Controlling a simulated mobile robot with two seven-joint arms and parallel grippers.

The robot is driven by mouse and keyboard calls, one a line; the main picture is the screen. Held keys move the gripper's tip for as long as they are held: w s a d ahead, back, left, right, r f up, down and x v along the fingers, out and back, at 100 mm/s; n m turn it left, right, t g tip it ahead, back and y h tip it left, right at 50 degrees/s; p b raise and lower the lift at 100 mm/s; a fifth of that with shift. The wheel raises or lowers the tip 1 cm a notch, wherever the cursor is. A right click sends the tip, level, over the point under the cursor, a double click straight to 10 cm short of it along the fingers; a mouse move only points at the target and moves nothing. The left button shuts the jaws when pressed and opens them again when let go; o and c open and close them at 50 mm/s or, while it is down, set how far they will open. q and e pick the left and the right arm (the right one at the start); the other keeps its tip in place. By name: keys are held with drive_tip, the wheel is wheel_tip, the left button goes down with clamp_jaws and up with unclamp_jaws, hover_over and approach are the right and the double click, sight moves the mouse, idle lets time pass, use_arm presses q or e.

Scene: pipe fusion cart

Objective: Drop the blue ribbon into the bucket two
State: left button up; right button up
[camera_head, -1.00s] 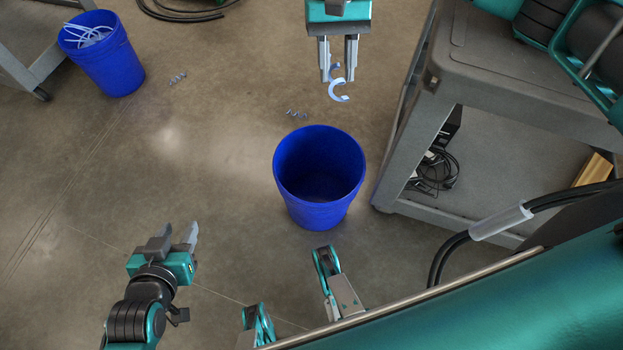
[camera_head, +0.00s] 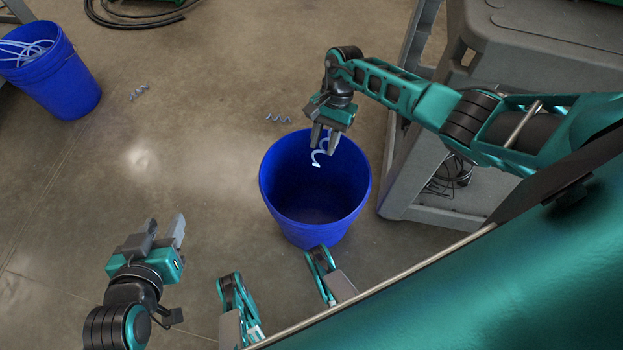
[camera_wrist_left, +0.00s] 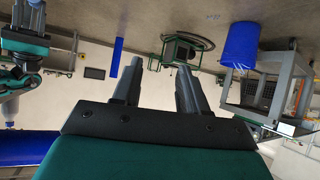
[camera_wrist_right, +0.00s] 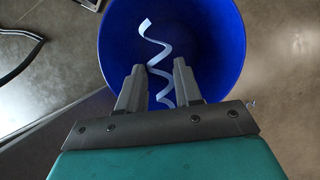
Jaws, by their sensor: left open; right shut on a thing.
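My right gripper (camera_head: 326,136) is shut on a pale blue curled ribbon (camera_head: 317,158) and holds it over the far part of an empty blue bucket (camera_head: 300,215). In the right wrist view the ribbon (camera_wrist_right: 155,50) hangs as a spiral between the fingers, with the bucket's blue inside (camera_wrist_right: 210,40) behind it. My left gripper (camera_head: 165,236) is open and empty, at the lower left, apart from the buckets. A second blue bucket (camera_head: 65,85) at the upper left holds several pale strips. I cannot tell from markings which bucket is bucket two.
Curled pale scraps lie on the floor, one (camera_head: 279,118) behind the near bucket and one (camera_head: 138,92) further left. A grey cart (camera_head: 425,185) stands right of the bucket. A black hose coil (camera_head: 140,15) lies at the back. The middle left floor is clear.

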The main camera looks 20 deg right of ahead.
wheel_tip(320, 180, down, 4)
drive_tip(key=b, duration=0.2)
drive_tip(key=shift+s+f+b, duration=0.1)
drive_tip(key=shift+f+b, duration=0.05)
drive_tip(key=shift+b, duration=0.25)
drive_tip(key=shift+f, duration=0.3)
use_arm(q)
drive_tip(key=shift+d+f+b, duration=0.25)
drive_tip(key=shift+d+f, duration=0.05)
drive_tip(key=shift+f, duration=0.2)
drive_tip(key=shift+d+f+b, duration=0.2)
drive_tip(key=shift+d+f, duration=0.1)
drive_tip(key=shift+f, duration=0.2)
use_arm(e)
drive_tip(key=shift+f, duration=0.35)
use_arm(q)
drive_tip(key=shift+w+r, duration=0.1)
use_arm(e)
drive_tip(key=o, duration=1.1)
drive_tip(key=shift+c, duration=0.2)
